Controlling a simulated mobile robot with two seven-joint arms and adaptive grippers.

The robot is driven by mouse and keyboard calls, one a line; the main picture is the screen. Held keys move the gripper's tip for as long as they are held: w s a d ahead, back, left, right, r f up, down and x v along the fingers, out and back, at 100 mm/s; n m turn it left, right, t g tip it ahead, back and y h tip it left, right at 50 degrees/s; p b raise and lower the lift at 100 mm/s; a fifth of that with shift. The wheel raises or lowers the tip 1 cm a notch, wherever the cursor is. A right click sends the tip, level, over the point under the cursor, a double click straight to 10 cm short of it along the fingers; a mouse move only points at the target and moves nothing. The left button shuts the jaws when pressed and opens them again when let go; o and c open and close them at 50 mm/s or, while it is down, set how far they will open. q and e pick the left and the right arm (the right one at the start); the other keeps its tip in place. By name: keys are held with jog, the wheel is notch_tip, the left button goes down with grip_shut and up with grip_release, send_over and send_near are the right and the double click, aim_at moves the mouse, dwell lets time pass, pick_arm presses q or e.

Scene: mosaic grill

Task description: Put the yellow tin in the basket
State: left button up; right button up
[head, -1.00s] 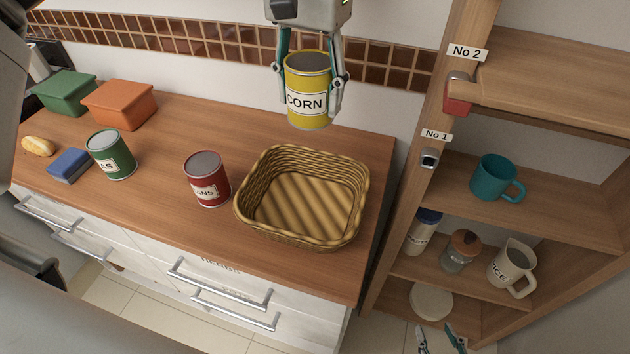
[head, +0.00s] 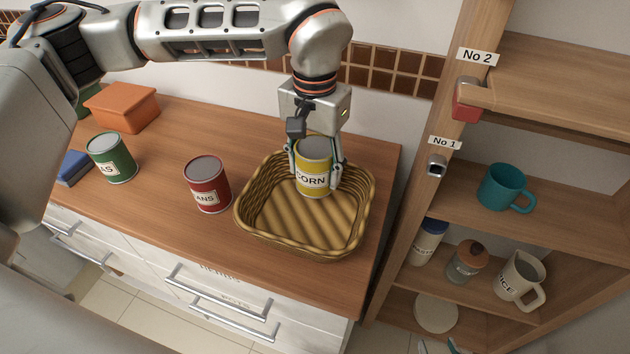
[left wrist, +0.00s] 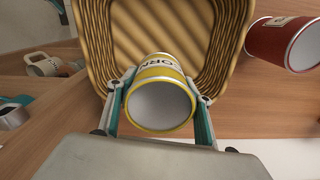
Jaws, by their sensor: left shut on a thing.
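The yellow tin (head: 313,181), labelled CORN, is upright inside the wicker basket (head: 262,233), near its back wall. My left gripper (head: 317,172) is shut on the tin, one finger on each side. In the left wrist view the yellow tin (left wrist: 160,105) sits between the fingers, with the basket (left wrist: 222,40) beyond it. I cannot tell whether the tin's bottom touches the basket floor. My right gripper (head: 440,347) barely shows at the bottom edge of the head view, and its jaws are cut off.
A red tin (head: 207,185) stands just left of the basket. A green tin (head: 111,158), a blue block (head: 73,167) and an orange box (head: 122,106) are further left. A wooden shelf with a teal mug (head: 503,187) stands at the right. The basket's front part is empty.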

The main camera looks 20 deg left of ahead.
aim_at(314, 148)
pick_arm(q)
notch_tip(314, 148, down, 4)
jog(key=shift+f, duration=0.1)
dwell(0.4)
jog(key=o, duration=1.4)
jog(key=shift+f, duration=0.1)
jog(key=shift+o, duration=0.2)
notch_tip(314, 148, up, 12)
jog(key=shift+r, duration=0.15)
